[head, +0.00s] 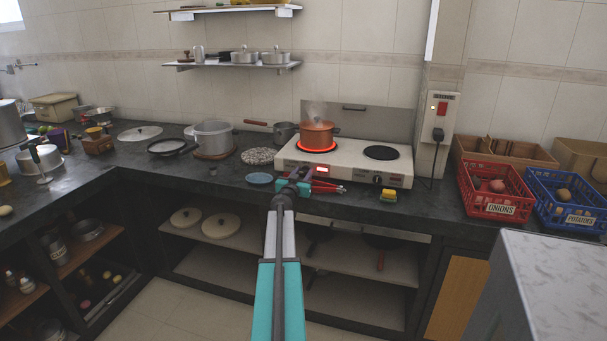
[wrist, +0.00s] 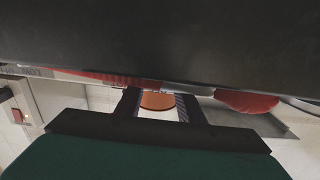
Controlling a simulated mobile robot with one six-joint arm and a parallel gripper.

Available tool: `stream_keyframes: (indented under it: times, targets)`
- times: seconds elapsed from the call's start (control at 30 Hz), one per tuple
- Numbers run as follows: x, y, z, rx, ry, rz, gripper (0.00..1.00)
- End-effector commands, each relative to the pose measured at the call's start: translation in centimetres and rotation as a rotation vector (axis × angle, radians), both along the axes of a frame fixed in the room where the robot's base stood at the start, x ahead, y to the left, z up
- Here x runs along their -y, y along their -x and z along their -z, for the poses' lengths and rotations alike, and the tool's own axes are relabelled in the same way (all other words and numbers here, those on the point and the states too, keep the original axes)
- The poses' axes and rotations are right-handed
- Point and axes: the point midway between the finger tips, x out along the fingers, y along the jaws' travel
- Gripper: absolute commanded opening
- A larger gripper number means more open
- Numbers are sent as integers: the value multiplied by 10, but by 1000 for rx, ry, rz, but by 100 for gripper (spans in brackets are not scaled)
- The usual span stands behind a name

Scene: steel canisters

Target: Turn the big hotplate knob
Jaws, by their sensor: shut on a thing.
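The white two-plate hotplate (head: 345,174) stands on the dark counter. Its big left plate glows red under a steaming orange pot (head: 317,134). The smaller right plate (head: 381,153) is dark, with a black knob (head: 378,180) on the front panel below it. My gripper (head: 303,174) is at the left part of the front panel, shut on the big hotplate knob, which it hides in the head view. In the wrist view my gripper's dark fingers (wrist: 157,108) stand apart, with an orange round shape (wrist: 157,101) showing between them. The knob's angle cannot be seen.
A red-handled item (head: 326,187) lies just right of my gripper, and a yellow sponge (head: 388,195) is further right. A blue dish (head: 259,179) is to the left. Red (head: 496,190) and blue (head: 566,200) crates stand at the right.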

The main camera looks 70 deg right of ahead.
Motion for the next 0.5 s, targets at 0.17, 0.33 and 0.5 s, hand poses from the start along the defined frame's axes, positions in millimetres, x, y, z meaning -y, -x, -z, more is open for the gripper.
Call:
stream_keyframes:
  times: [0.17,0.33,0.5]
  targets:
    - [0,0,-1,56,-4,0,12]
    - [0,1,0,108,-7,0,12]
    - [0,1,1,120,-8,0,12]
